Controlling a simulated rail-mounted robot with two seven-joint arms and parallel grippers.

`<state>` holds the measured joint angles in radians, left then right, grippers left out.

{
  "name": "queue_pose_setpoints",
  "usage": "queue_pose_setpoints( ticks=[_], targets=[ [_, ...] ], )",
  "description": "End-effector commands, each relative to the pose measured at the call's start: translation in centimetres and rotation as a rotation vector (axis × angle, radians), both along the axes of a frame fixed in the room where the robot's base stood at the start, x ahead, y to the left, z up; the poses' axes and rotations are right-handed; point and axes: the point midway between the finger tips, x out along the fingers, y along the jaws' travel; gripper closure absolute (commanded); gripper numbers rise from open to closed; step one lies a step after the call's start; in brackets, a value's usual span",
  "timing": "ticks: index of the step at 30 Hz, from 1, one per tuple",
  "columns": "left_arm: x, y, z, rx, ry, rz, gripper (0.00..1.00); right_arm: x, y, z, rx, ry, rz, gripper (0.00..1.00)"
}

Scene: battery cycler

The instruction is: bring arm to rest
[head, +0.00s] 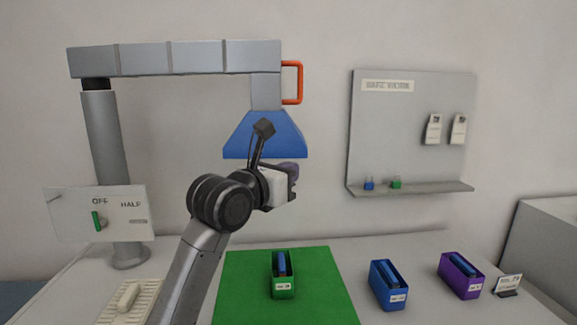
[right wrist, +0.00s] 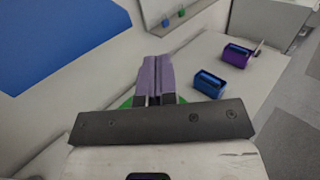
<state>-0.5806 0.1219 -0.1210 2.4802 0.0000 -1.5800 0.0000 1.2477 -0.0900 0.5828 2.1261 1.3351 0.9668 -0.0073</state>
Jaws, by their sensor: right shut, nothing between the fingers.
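My right gripper (head: 291,172) is raised in front of the blue hood (head: 264,139), near its lower right corner in the head view. In the right wrist view its two purple fingers (right wrist: 154,72) lie together, shut with nothing between them. The arm rises from the bottom of the head view, left of the green mat, and bends at a dark joint. The wrist hides part of the hood's lower edge. In the right wrist view the hood (right wrist: 55,35) fills the upper left corner. My left gripper is not in view.
A green bin (head: 283,291) stands on the green mat (head: 327,288). A blue bin (head: 391,295) and a purple bin (head: 467,286) stand to the right. A grey post (head: 106,140) carries the overhead beam (head: 170,58) with an orange handle (head: 300,83). A shelf board (head: 410,130) is behind.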

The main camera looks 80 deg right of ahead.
Motion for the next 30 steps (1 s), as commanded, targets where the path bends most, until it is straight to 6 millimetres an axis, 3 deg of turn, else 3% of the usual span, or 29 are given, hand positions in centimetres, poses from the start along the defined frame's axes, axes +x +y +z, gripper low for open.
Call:
queue_pose_setpoints(
  ticks=[6, 19, 25, 30],
  targets=[
    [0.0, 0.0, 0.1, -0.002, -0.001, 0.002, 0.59, -0.4, 1.7, 0.0, 0.0, -0.001, 0.0, 1.0],
    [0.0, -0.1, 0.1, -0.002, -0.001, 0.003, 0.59, -0.5, 2.1, 0.7, -0.04, 0.014, -0.001, 1.0],
    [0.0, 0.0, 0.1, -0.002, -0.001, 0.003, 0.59, -0.6, 3.2, 5.5, -0.305, 0.159, -0.041, 1.0],
    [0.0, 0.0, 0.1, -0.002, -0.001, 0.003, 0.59, -0.3, 6.6, 10.8, -0.613, 0.421, -0.138, 1.0]
  ],
)
